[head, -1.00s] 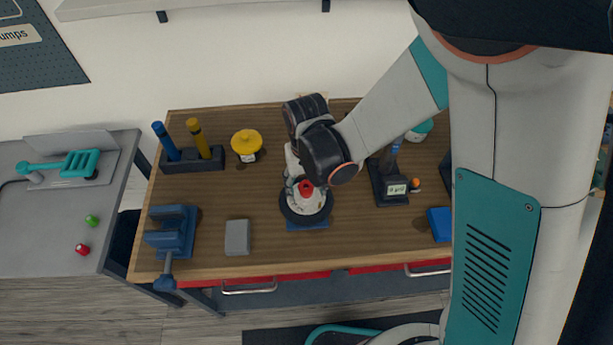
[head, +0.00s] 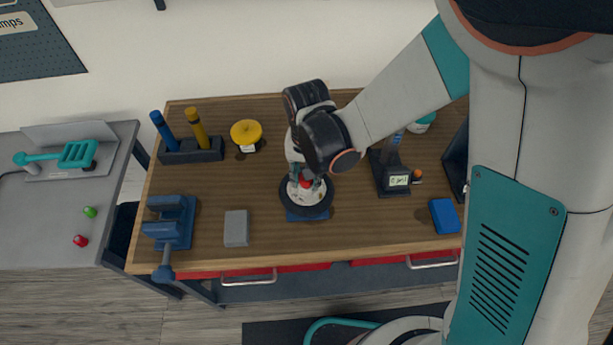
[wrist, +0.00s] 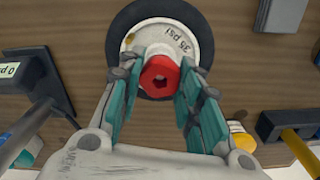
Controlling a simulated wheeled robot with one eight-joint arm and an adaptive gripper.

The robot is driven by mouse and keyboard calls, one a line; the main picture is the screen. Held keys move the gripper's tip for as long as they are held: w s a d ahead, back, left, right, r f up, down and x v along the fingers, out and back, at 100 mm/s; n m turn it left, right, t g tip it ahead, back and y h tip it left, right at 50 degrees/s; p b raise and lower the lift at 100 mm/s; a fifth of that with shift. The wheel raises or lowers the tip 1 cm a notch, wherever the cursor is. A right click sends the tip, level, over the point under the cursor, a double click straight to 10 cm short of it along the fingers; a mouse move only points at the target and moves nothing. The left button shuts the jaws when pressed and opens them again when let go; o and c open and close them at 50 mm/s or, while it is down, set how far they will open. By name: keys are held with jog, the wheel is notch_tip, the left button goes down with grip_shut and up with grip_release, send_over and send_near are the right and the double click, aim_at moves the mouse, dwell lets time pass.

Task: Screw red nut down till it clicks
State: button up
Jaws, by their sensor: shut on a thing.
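The red nut (wrist: 160,77) sits at the middle of a small wheel's white hub (wrist: 176,36), which is marked "35 psi". A black tyre (wrist: 126,22) rings the hub. In the head view the wheel (head: 325,207) lies flat on a blue block (head: 308,217) on the bench. My gripper (wrist: 163,62) is over the hub, its teal fingers on either side of the nut and shut on it. The nut (head: 306,182) also shows between the fingers in the head view, partly hidden. The nut's threads are not visible.
Left of the wheel are a grey block (head: 236,229) and a blue vise (head: 172,222). Behind are a yellow-topped container (head: 246,133) and a rack with two handles (head: 192,151). A dark device with a display (head: 396,181) stands close on the right, beside a blue box (head: 444,216).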

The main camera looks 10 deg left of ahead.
jog(key=m+b, duration=0.1)
jog(key=m, duration=0.4)
jog(key=shift+f, duration=0.1)
jog(key=m+b, duration=0.1)
jog(key=m, duration=0.2)
jog(key=shift+m, duration=0.4)
jog(key=m+b, duration=0.1)
jog(key=m, duration=0.4)
jog(key=m+b, duration=0.1)
jog(key=m, duration=0.2)
jog(key=o, duration=1.1)
